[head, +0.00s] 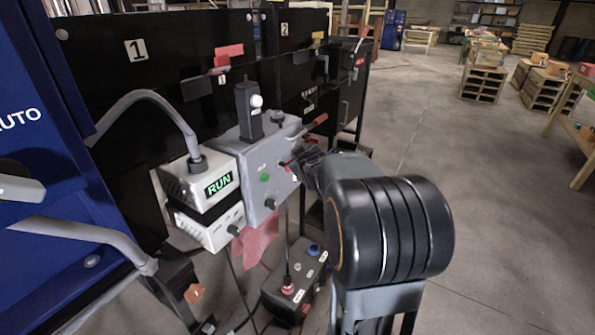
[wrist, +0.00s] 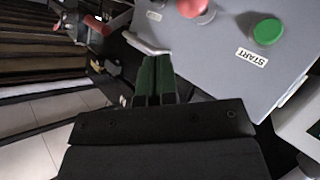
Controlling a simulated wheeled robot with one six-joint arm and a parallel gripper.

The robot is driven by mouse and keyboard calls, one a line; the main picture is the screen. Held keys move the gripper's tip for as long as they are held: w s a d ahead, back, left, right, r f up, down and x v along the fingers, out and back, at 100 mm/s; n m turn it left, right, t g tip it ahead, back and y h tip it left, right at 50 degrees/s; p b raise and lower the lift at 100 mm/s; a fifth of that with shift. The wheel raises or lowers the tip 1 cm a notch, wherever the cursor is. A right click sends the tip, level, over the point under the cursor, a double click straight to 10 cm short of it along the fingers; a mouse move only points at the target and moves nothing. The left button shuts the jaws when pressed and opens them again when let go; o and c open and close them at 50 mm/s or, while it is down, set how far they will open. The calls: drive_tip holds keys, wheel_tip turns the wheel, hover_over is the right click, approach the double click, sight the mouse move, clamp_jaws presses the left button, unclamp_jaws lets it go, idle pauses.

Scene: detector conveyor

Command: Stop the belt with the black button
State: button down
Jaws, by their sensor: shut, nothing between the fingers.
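A grey control box (head: 236,155) stands in front of the dark cabinets. It has a green button (head: 264,177) on its face, labelled START in the wrist view (wrist: 267,31). A small black knob or button (head: 270,203) shows low on the box in the head view; I cannot tell whether it is the stop button. The wrist view also shows part of a red button (wrist: 194,8) at its top edge. My gripper (wrist: 154,66) is shut and empty, just beside the edge of the box face. In the head view my wrist hides part of the box's right side.
A white unit left of the box displays RUN (head: 219,184) in green. A dark pedestal box (head: 296,275) with blue and red knobs sits on the floor below. A blue cabinet (head: 40,170) stands at left.

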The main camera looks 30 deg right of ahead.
drive_tip(key=w+d+f+n+t+b, duration=0.2)
drive_tip(key=d+f+b, duration=0.1)
drive_tip(key=d, duration=0.4)
drive_tip(key=w+d+f+n+t+b, duration=0.2)
drive_tip(key=d+f+t+b, duration=0.1)
drive_tip(key=d+f, duration=0.2)
drive_tip(key=shift+w+d+f+h+b, duration=0.2)
drive_tip(key=shift+d+f+h+b, duration=0.15)
drive_tip(key=shift+d, duration=0.5)
drive_tip(key=shift+w, duration=0.1)
drive_tip(key=w+a, duration=0.4)
drive_tip(key=w, duration=0.3)
drive_tip(key=shift+w, duration=0.3)
drive_tip(key=shift+w+a+f+h+b, duration=0.1)
drive_tip(key=shift+a+f+h+b, duration=0.1)
drive_tip(key=shift+h+b, duration=0.1)
idle(0.7)
drive_tip(key=shift+w+a+r, duration=0.1)
drive_tip(key=shift+w+a, duration=0.05)
drive_tip(key=shift+w, duration=0.15)
